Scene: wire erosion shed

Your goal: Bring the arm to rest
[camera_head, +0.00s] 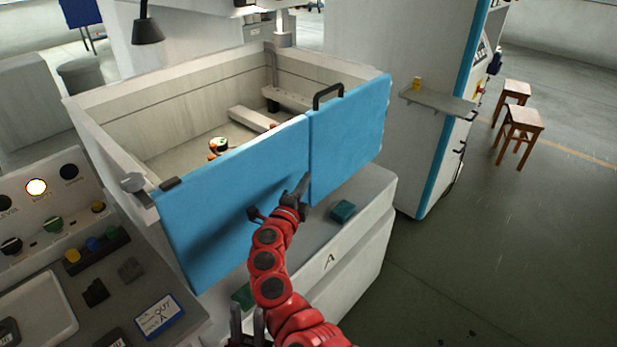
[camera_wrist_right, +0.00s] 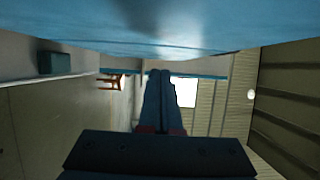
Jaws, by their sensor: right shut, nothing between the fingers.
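My right arm (camera_head: 268,262), red with dark joints, reaches up from the bottom middle to the front of the blue tank doors. My right gripper (camera_head: 303,183) is shut and empty, pointing up close to the seam between the two doors. I cannot tell if it touches them. In the right wrist view its fingers (camera_wrist_right: 160,95) are together, with a blue surface just above.
The left blue door (camera_head: 215,205) and right blue door (camera_head: 350,135) stand upright side by side; a black handle (camera_head: 328,92) tops the right one. A green block (camera_head: 343,211) lies on the ledge. A control panel (camera_head: 62,205) is at left. Stools (camera_head: 523,121) and open floor are at right.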

